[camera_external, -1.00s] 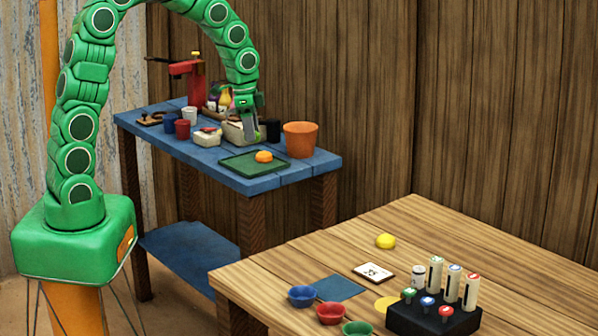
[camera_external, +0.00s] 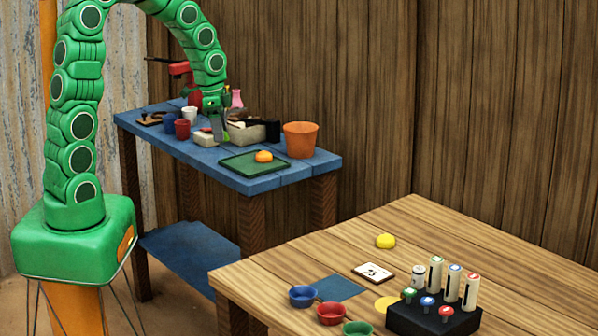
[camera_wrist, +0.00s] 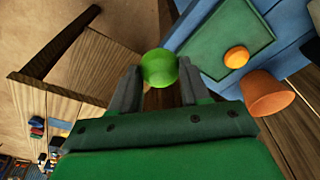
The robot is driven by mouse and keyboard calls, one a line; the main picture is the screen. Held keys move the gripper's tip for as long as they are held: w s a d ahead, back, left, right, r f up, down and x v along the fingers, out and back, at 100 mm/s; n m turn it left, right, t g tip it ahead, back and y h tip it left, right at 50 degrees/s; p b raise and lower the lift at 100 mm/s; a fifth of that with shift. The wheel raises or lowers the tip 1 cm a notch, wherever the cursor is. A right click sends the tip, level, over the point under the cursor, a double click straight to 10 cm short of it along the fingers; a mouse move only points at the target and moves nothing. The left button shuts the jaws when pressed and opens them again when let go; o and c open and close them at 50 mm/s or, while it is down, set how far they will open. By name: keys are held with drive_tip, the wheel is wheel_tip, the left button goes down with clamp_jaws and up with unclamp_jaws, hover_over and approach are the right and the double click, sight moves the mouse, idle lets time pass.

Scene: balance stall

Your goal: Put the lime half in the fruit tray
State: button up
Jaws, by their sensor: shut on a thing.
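The lime half (camera_wrist: 159,68) shows as a bright green round piece between the fingertips of my gripper (camera_wrist: 160,82) in the wrist view. My gripper is shut on it. In the external view my gripper (camera_external: 217,132) is over the blue bench, behind and left of the green tray; I cannot make out the lime there. The green tray (camera_external: 238,171) lies flat at the bench's front with an orange half (camera_external: 264,156) on it. In the wrist view the tray (camera_wrist: 205,50) and orange half (camera_wrist: 236,57) are right of the lime, apart from it.
An orange pot (camera_external: 300,140) stands right of the tray. A beige box (camera_external: 246,134), a black cup (camera_external: 272,130), a red cup (camera_external: 182,130) and a white-and-red tub (camera_external: 204,139) stand near my gripper. The wooden table (camera_external: 310,262) in front holds bowls and a yellow piece (camera_external: 385,241).

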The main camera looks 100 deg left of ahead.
drive_tip(key=w+a+f, duration=0.3)
drive_tip(key=w+a, duration=0.1)
hover_over(253, 170)
drive_tip(key=s, duration=0.1)
drive_tip(key=f, duration=0.4)
drive_tip(key=shift+s+d+f, duration=0.15)
drive_tip(key=shift+d+f, duration=0.05)
drive_tip(key=shift+d, duration=0.2)
drive_tip(key=shift+w+a+f, duration=0.15)
drive_tip(key=shift+a+f, duration=0.05)
drive_tip(key=shift+f, duration=0.2)
drive_tip(key=shift+w+a+f, duration=0.15)
drive_tip(key=shift+f, duration=1.55)
drive_tip(key=shift+f, duration=0.1)
drive_tip(key=o, duration=1)
drive_tip(key=shift+o, duration=0.2)
wheel_tip(253, 170, up, 12)
drive_tip(key=s, duration=0.1)
drive_tip(key=shift+s, duration=0.35)
